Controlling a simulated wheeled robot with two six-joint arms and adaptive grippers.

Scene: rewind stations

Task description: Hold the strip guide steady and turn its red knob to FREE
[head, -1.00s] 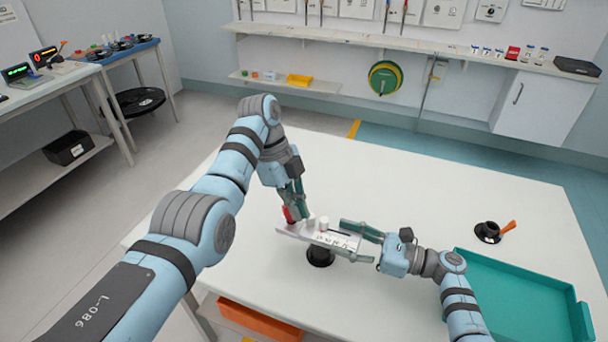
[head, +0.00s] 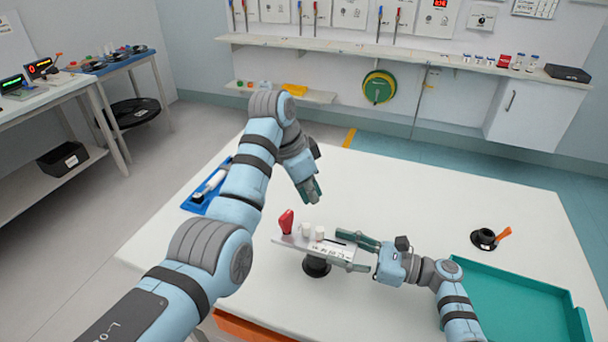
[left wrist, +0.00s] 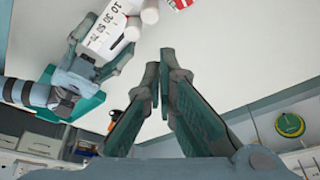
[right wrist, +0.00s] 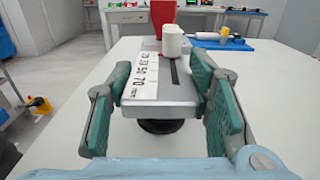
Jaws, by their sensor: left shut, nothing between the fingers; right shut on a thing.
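The strip guide (head: 320,248) is a pale plate with a printed scale and white rollers, on a black round foot (head: 316,267). Its red knob (head: 286,222) stands at the plate's left end. In the right wrist view the knob (right wrist: 163,14) is behind a white roller (right wrist: 173,42). My right gripper (head: 360,250) is shut on the guide's near end, one finger on each side of the plate (right wrist: 160,90). My left gripper (head: 316,198) is shut and empty, above and behind the guide, apart from the knob. The knob's lettering is not readable.
A teal tray (head: 573,325) lies at the table's right. A black holder with an orange handle (head: 485,239) stands behind it. A blue tray (head: 190,207) with a white item is at the left edge, partly behind my left arm. The table's back middle is clear.

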